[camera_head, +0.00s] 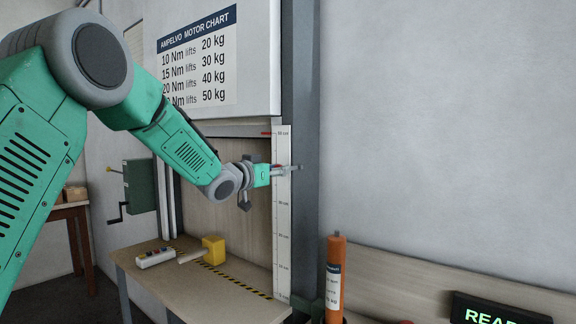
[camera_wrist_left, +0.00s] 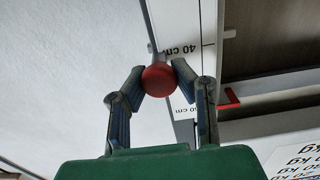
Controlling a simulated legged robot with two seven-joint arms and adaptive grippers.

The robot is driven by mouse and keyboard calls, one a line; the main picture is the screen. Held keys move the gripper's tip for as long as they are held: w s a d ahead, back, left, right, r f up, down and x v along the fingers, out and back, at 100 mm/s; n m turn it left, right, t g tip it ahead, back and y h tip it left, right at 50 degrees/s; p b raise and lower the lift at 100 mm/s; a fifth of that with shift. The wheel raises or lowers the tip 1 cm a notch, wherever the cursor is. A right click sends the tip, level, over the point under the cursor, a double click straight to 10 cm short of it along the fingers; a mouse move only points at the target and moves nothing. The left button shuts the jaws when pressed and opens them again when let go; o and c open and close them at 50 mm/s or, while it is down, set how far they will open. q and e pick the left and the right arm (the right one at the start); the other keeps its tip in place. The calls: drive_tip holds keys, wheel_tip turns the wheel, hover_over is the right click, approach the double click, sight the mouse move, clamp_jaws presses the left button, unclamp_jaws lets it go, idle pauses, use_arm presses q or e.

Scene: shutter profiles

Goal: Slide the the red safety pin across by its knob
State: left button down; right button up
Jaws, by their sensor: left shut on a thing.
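The safety pin's round red knob (camera_wrist_left: 159,80) sits between the two fingertips of my left gripper (camera_wrist_left: 160,73) in the left wrist view. The gripper is shut on the knob, with one finger on each side. In the head view my left gripper (camera_head: 288,169) is at the upright white scale, beside the grey post; the knob is too small or hidden there to make out. My right gripper is not in view.
The white scale (camera_head: 282,220) stands along the grey post (camera_head: 305,130). An orange cylinder (camera_head: 335,262) stands at the lower right. The wall at right is bare.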

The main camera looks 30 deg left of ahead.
use_arm(q)
drive_tip(key=shift+a, duration=0.2)
drive_tip(key=c, duration=1.3)
unclamp_jaws()
drive_tip(key=shift+o, duration=0.4)
drive_tip(key=shift+a, duration=0.1)
drive_tip(key=shift+a+f, duration=0.1)
drive_tip(key=shift+a, duration=0.1)
drive_tip(key=s+a, duration=0.1)
drive_tip(key=s, duration=1)
drive_tip(key=shift+s, duration=0.4)
drive_tip(key=shift+d, duration=0.1)
drive_tip(key=shift+f, duration=0.15)
